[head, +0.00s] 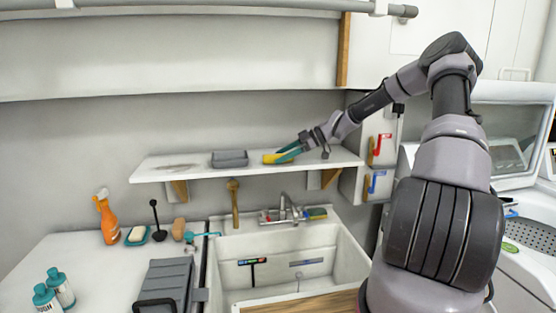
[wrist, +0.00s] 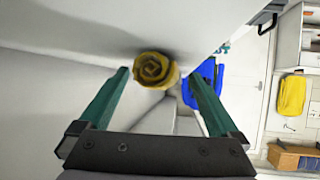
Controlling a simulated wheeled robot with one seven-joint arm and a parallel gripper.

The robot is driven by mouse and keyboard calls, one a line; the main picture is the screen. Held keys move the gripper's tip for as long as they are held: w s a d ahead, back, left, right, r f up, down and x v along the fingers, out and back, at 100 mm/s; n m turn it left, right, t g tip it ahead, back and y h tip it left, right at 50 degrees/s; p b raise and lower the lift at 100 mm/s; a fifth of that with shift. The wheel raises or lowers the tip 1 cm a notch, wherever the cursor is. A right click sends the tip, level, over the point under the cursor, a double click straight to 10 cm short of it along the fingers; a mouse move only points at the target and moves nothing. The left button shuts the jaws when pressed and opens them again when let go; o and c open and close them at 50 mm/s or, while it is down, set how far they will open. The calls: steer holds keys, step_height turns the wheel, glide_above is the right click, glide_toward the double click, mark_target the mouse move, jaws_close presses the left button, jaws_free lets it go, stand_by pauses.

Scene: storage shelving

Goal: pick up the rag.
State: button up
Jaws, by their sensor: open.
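The rag looks to be the yellow rolled bundle (head: 272,158) on the white wall shelf (head: 345,158), at the tip of my gripper (head: 289,151). In the wrist view the rolled yellow rag (wrist: 155,67) shows its spiral end, against a pale surface. My gripper (wrist: 158,76) is open, with its teal fingers spread to either side of the roll. The roll lies near the fingertips; I cannot tell whether it is between them or just beyond them. The gripper holds nothing.
A grey tray (head: 230,159) sits on the shelf just left of the rag. Below are a sink (head: 340,255) with a faucet (head: 285,208) and a counter with an orange spray bottle (head: 107,218). A blue object (wrist: 203,80) shows behind the right finger. The shelf's left part is mostly clear.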

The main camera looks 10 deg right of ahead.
steer(key=shift+a+f, duration=0.1)
steer(key=shift+a, duration=0.05)
steer(key=c, duration=1.5)
